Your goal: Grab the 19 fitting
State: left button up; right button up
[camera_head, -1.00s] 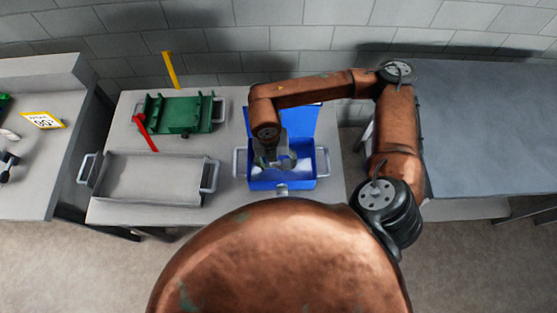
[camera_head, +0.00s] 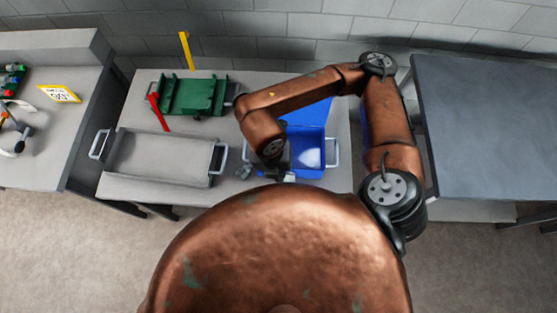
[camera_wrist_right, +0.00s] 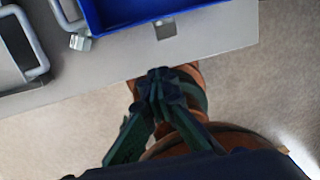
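A small grey metal piece (camera_head: 244,171), possibly a fitting, lies on the table left of the blue box's front corner. It also shows in the right wrist view (camera_wrist_right: 80,42), close to the box's left handle; I cannot read any number on it. The blue box (camera_head: 312,172) stands with its lid up and a pale patch inside. My right gripper (camera_wrist_right: 160,82) points down near the box's front edge, apart from the metal piece. Its green fingers meet at the tips and I see nothing between them. My left gripper is not in view.
An empty grey tray (camera_head: 160,160) with handles stands to the left. Behind it is a green fixture (camera_head: 193,95) with a red lever (camera_head: 157,112). A sign reading 90° (camera_head: 60,94) and several tools lie on the left table. The right table (camera_head: 485,120) is bare.

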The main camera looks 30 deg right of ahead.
jog(key=o, duration=2.1)
jog(key=shift+o, duration=0.2)
